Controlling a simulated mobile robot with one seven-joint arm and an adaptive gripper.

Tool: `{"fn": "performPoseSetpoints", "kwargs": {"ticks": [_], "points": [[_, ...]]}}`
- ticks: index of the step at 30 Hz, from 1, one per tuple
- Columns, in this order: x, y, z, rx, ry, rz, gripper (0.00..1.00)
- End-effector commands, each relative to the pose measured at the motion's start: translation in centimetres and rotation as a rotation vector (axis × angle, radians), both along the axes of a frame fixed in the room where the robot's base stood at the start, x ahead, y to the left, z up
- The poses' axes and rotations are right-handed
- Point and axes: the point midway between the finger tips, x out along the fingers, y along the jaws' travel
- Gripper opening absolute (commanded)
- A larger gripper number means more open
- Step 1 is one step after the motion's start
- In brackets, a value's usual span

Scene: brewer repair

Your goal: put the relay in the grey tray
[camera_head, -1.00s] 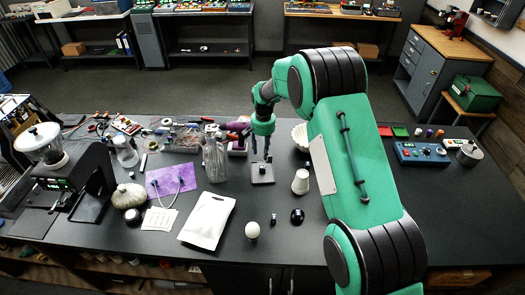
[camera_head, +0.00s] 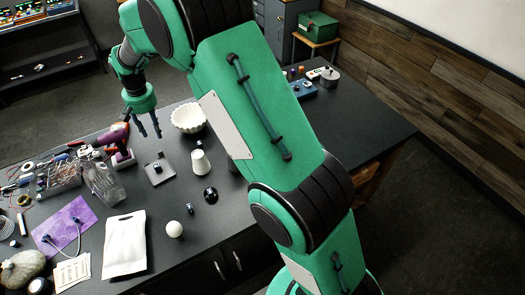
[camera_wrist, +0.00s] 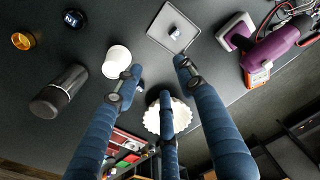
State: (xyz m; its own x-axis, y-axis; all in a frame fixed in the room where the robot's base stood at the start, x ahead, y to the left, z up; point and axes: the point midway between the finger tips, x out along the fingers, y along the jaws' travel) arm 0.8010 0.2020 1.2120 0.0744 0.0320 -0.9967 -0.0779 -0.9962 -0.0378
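The grey tray (camera_head: 153,179) is a small flat square on the dark bench; it also shows at the top of the wrist view (camera_wrist: 160,37). A small block, which looks like the relay (camera_head: 160,156), rests on it; in the wrist view the block (camera_wrist: 175,33) has a pale top and dark side and sits inside the tray's rim. My gripper (camera_head: 148,130) is above the bench, behind the tray and apart from it. In the wrist view its blue fingers (camera_wrist: 158,76) are spread, with nothing between them.
A white cup (camera_head: 200,163) stands right of the tray, with a white fluted bowl (camera_head: 187,118) behind. A small dark-blue piece (camera_head: 189,209), a black round object (camera_head: 210,194) and a white ball (camera_head: 174,229) lie in front.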

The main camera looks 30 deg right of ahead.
Motion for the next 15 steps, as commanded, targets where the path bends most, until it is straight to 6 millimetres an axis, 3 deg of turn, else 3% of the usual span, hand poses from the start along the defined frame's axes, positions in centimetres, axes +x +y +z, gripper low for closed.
{"fn": "performPoseSetpoints", "kwargs": {"ticks": [1,6,15], "points": [[-0.8,-0.8,1.8,0.002,-0.012,0.0,0.39],[-3.6,-3.1,6.7,0.007,-0.047,0.007,0.39],[-9.6,-7.2,14.0,0.009,-0.109,0.018,0.39]]}}
